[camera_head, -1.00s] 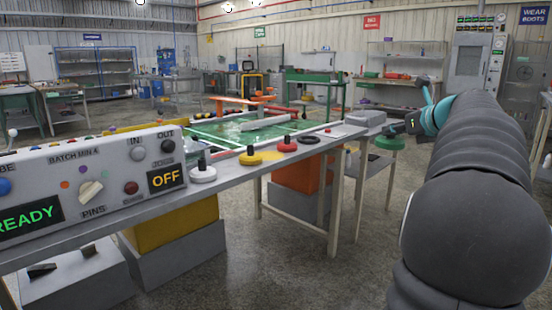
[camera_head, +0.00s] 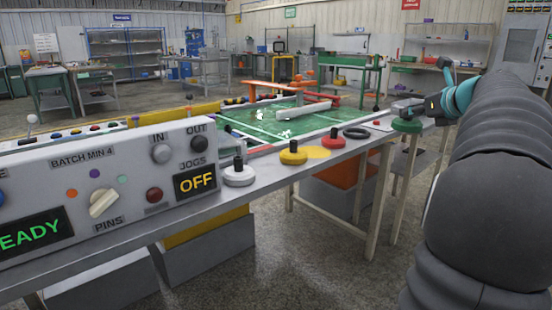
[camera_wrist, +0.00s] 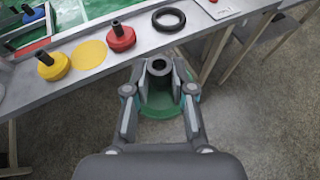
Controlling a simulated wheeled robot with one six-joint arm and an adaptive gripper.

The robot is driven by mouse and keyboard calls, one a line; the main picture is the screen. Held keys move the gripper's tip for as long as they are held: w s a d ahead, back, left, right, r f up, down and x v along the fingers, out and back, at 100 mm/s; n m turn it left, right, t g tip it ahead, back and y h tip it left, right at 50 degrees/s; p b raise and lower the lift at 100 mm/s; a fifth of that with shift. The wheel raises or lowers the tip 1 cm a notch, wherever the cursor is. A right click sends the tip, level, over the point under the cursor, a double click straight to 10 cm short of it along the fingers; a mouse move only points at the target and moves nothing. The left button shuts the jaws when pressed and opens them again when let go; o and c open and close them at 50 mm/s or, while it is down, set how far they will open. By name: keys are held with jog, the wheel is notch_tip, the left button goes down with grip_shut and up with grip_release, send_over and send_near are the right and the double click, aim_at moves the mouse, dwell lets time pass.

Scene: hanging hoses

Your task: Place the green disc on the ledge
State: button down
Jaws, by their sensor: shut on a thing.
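My gripper (camera_wrist: 159,85) is shut on the dark upright knob of the green disc (camera_wrist: 160,108). In the head view the green disc (camera_head: 406,125) hangs level from my gripper (camera_head: 408,108), at the far right end of the ledge. The ledge (camera_head: 270,172) is the grey strip along the front of the table. In the wrist view the disc is in front of the ledge's edge (camera_wrist: 112,72), over the floor. The gripper fingers hide part of the disc.
On the ledge stand a white disc (camera_head: 239,175), a yellow disc (camera_head: 293,155) and a red disc (camera_head: 332,141). A flat yellow spot (camera_wrist: 89,54) lies bare between the yellow and red discs. A black ring (camera_wrist: 169,19) lies right of the red disc. A control box (camera_head: 110,180) fills the left.

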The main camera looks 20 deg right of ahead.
jog(key=w+a+n+y+b, duration=0.25)
jog(key=w+a, duration=0.45)
jog(key=a, duration=0.5)
jog(key=shift+y, duration=0.35)
jog(key=w+a+f, duration=0.1)
jog(key=w+f, duration=0.1)
jog(key=w, duration=0.1)
jog(key=w+a+f+b, duration=0.1)
jog(key=w+a+f, duration=0.1)
jog(key=w, duration=0.2)
jog(key=w+a+f, duration=0.2)
jog(key=w, duration=0.1)
jog(key=shift+w+f, duration=0.2)
jog(key=shift+w, duration=0.15)
jog(key=shift+a+f+b, duration=0.1)
jog(key=shift+f+b, duration=1)
jog(key=shift+f, duration=0.9)
jog(key=shift+f, duration=0.1)
jog(key=c, duration=1)
grip_release()
jog(key=shift+s+r, duration=0.1)
jog(key=shift+r, duration=0.1)
jog(key=p+v, duration=0.1)
jog(key=v, duration=1)
jog(key=shift+s+r, duration=0.1)
jog(key=shift+s, duration=0.25)
